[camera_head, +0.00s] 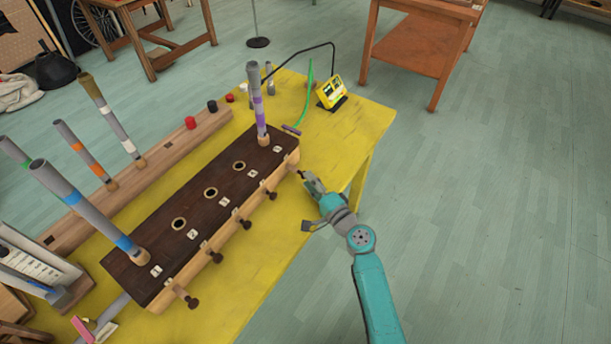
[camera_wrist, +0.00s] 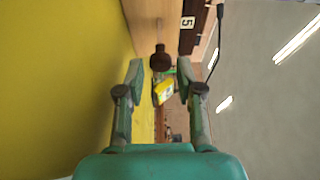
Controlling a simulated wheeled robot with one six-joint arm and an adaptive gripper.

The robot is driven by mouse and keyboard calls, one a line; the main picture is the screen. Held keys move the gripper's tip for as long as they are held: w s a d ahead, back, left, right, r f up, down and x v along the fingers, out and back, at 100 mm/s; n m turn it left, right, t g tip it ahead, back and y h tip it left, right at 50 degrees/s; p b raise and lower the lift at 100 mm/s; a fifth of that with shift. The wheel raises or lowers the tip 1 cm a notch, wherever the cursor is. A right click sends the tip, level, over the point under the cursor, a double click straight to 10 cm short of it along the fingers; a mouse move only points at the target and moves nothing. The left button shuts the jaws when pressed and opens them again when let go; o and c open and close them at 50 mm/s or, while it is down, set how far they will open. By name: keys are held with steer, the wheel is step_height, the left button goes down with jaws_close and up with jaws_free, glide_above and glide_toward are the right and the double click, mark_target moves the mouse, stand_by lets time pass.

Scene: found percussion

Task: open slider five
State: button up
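The dark-topped wooden box (camera_head: 205,215) stands on the yellow table, with numbered tags along its top edge and slider knobs along its front side. The tag reading 5 (camera_wrist: 187,22) shows in the wrist view, at the box's far end in the head view. The dark round knob of slider five (camera_wrist: 160,59) sticks out from the box's side below that tag. My gripper (camera_wrist: 160,76) is open; the knob appears between its fingertips or just past them, and I see no contact. In the head view my gripper (camera_head: 306,176) is at the far front corner and partly hides this knob.
A grey tube with purple bands (camera_head: 258,103) stands at the box's far end, a blue-banded tube (camera_head: 80,205) at its near end. The slider-four knob (camera_head: 271,195) is nearby. A yellow device (camera_head: 331,92) stands farther back. The floor right of the table is clear.

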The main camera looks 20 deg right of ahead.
steer(key=v, duration=0.8)
steer(key=shift+s, duration=0.25)
steer(key=shift+d, duration=0.1)
